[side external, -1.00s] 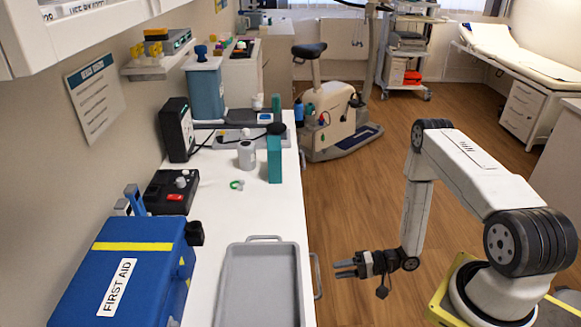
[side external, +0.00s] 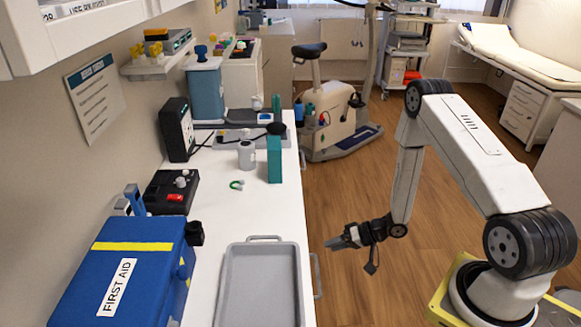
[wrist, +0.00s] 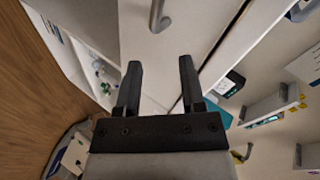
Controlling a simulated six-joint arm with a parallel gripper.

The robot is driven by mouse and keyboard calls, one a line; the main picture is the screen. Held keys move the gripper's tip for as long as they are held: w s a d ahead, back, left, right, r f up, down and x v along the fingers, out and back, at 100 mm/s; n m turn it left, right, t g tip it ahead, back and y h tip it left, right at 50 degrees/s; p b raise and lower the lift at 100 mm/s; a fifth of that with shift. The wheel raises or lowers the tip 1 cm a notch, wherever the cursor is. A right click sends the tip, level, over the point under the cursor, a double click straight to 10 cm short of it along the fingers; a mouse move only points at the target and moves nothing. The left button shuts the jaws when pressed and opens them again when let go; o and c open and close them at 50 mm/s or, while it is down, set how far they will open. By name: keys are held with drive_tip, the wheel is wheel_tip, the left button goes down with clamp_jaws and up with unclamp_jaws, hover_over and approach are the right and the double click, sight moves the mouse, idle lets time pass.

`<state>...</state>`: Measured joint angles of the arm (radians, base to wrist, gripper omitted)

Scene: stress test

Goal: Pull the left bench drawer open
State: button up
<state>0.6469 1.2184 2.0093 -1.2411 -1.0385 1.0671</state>
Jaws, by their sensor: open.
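The left bench drawer's grey bar handle (side external: 318,276) sticks out from the bench front near the tray in the side view. In the wrist view the handle (wrist: 158,15) is at the top centre, on a white drawer front (wrist: 200,30). The front looks closed, though the side view hides most of it. My gripper (side external: 335,244) is open and empty, beside the bench edge and above and beyond the handle. In the wrist view my gripper's fingers (wrist: 160,65) are apart, with the handle ahead of them and not between them.
A grey tray (side external: 232,290) lies on the white bench top (side external: 205,235). A blue first aid box (side external: 100,255) is at its left. Wooden floor (side external: 350,190) is clear beside the bench.

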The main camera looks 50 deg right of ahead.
drive_tip(key=shift+w+r+n+g+h, duration=1.7)
drive_tip(key=shift+r+h, duration=1.7)
drive_tip(key=shift+r, duration=3.2)
drive_tip(key=s+a+r+n+g, duration=0.2)
drive_tip(key=s+a+r+g, duration=0.1)
drive_tip(key=s+a+r, duration=0.6)
drive_tip(key=shift+s+a+r+n, duration=0.2)
drive_tip(key=shift+s+r+n, duration=0.15)
drive_tip(key=shift+s, duration=1)
